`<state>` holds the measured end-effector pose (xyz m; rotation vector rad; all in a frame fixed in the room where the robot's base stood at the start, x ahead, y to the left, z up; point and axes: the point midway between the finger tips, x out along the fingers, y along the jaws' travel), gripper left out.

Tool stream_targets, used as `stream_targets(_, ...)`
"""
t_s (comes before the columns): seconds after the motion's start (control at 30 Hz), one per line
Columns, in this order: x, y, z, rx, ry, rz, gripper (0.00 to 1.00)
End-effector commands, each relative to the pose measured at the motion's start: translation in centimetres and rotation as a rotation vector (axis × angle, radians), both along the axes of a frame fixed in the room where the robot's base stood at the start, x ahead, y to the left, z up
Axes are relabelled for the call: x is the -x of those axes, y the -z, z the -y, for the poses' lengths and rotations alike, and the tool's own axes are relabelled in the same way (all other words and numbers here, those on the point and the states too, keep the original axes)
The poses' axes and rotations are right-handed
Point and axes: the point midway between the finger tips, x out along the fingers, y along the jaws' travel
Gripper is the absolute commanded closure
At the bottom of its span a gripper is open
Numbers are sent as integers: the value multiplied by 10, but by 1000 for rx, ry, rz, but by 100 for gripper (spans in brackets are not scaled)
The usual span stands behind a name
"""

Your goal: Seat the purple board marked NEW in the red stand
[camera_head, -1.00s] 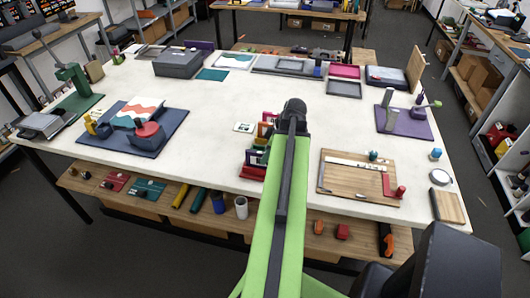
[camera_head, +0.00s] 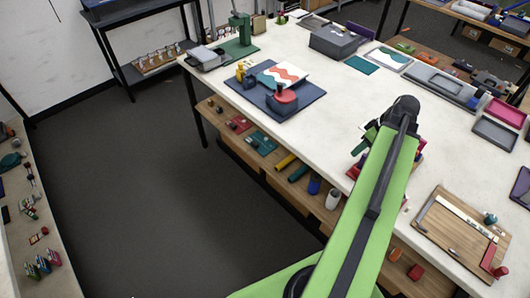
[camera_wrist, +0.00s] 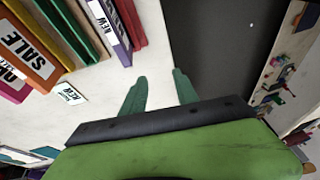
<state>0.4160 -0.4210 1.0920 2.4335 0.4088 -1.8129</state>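In the wrist view, a purple board (camera_wrist: 122,36) with a white label reading NEW stands at the top, beside a red upright piece (camera_wrist: 133,22). I cannot tell whether this red piece is the red stand. An orange board marked SALE (camera_wrist: 28,48) stands to the left. A small white card marked NEW (camera_wrist: 69,93) lies on the table below them. My gripper (camera_wrist: 160,90) is open and empty, its two green fingers apart, to the lower right of the purple board. In the head view, my arm hides most of the board group.
The white worktable (camera_head: 330,115) has clear room at its middle. A blue mat (camera_head: 315,92) and a wooden tray (camera_head: 432,222) lie on it. A dark gap of floor (camera_head: 150,190) separates it from a side shelf (camera_head: 40,215) with small coloured items.

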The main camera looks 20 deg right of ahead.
Motion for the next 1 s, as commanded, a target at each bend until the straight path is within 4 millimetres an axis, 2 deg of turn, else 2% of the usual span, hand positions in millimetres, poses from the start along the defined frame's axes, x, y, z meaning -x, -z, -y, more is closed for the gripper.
stream_targets(0.03,-34,2,-40,-9,-6,-38,64)
stream_targets(0.1,-69,4,-89,-14,18,-96,64)
stream_targets(0.17,-95,6,-134,-10,43,-141,64)
stream_targets(0.2,-110,7,-165,-4,58,-169,64)
stream_targets(0.27,-128,8,-212,12,85,-206,64)
stream_targets(0.3,-138,9,-243,25,102,-227,64)
stream_targets(0.33,-144,9,-267,37,116,-241,64)
stream_targets(0.4,-153,10,-318,64,148,-265,64)
stream_targets(0.5,-157,11,-377,99,189,-282,64)
stream_targets(0.6,-157,11,-414,122,221,-286,64)
stream_targets(0.63,-157,11,-417,127,228,-287,64)
stream_targets(1.0,-156,13,-421,133,245,-287,64)
